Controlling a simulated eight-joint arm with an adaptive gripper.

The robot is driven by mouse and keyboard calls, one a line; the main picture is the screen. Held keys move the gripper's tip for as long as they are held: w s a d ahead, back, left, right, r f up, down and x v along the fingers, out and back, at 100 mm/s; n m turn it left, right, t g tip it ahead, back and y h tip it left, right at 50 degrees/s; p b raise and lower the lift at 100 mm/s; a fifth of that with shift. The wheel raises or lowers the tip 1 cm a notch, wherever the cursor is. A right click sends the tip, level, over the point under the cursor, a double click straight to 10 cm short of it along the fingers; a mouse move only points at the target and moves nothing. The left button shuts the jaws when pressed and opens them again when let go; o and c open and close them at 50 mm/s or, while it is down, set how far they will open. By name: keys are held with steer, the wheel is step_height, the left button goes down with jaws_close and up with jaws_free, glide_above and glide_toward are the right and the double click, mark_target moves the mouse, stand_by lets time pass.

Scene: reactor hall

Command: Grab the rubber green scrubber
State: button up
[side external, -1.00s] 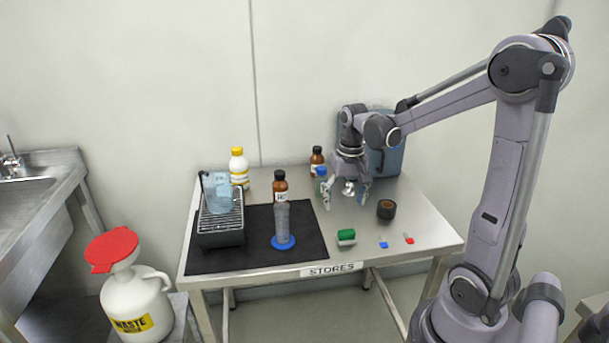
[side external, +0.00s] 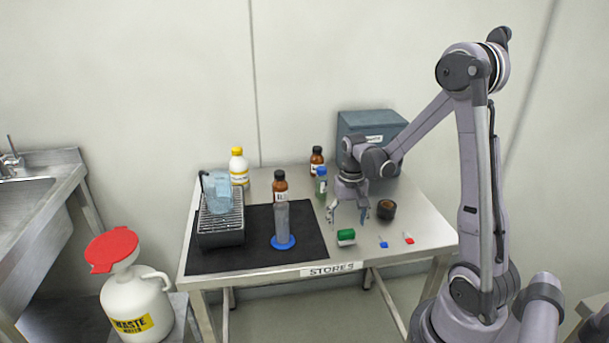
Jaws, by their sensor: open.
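The gripper and the scrubber look apart, but the exact gap is hard to tell from this view.
A blue-based cylinder (side external: 282,226) stands on the black mat (side external: 262,255), left of the scrubber. A dark brown roll (side external: 386,209) is right of my gripper. Small blue (side external: 383,245) and red (side external: 408,238) pieces lie to the right. Bottles, including a green one (side external: 321,182), stand behind.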

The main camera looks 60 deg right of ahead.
mark_target(347, 231)
steer(key=shift+f, duration=2)
steer(key=c, duration=1)
